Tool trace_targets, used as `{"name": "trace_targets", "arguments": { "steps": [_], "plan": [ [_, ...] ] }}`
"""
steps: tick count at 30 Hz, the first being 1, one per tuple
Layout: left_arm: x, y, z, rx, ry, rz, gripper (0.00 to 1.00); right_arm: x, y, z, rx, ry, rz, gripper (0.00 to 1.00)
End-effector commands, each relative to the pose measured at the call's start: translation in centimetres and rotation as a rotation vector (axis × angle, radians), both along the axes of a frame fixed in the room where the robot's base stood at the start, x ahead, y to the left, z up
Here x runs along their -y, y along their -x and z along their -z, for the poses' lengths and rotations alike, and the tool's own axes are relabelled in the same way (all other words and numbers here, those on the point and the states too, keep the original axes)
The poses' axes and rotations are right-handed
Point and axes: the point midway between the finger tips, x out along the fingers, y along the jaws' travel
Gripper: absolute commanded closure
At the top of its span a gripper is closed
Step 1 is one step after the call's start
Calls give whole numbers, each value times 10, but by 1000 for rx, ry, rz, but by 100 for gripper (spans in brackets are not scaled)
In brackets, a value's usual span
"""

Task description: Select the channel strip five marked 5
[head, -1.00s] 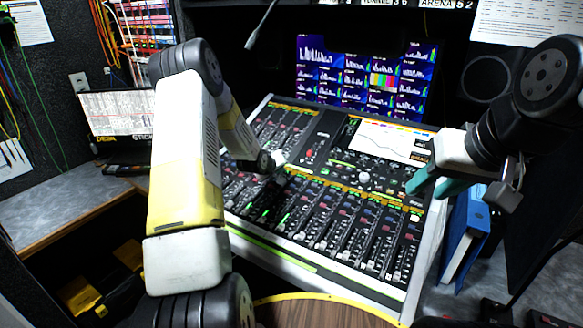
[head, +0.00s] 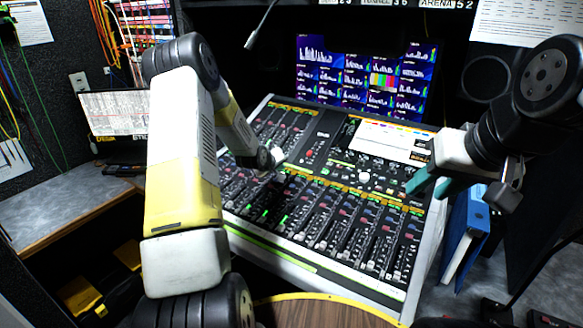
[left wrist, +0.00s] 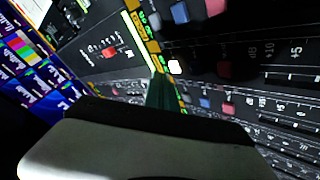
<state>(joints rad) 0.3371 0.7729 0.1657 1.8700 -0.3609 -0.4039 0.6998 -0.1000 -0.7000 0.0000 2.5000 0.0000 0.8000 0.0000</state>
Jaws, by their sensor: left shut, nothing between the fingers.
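The mixing console (head: 300,262) has rows of channel strips with faders (head: 345,236) and small buttons. I cannot read the strip number 5 in either view. My left gripper (head: 284,172) is over the upper left-middle of the strips, shut and empty. In the left wrist view its dark green fingers (left wrist: 164,88) point at the panel beside a lit white button (left wrist: 175,66); I cannot tell whether they touch it. Red and blue buttons show nearby. My right gripper (head: 432,185) has its teal fingers apart, over the console's right edge.
A screen with level meters (head: 330,70) stands behind the console. A laptop (head: 115,112) sits on the left desk (head: 60,210). Blue binders (head: 466,225) stand right of the console. A gooseneck microphone (head: 258,30) hangs above.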

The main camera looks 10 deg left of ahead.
Motion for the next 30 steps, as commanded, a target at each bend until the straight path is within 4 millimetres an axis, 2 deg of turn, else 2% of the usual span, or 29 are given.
{"name": "trace_targets", "arguments": {
  "steps": [5, 19, 30],
  "plan": [
    [0, 0, -2, 1, 0, -1, 100, 0, 0, 0, 0, 0, 0, 64],
    [-2, 5, -45, 1, 0, 0, 100, 0, 0, 0, 0, 0, 0, 64],
    [-2, 6, -49, 0, 0, 0, 100, 0, 0, 0, 0, 0, 0, 64]
  ]
}}
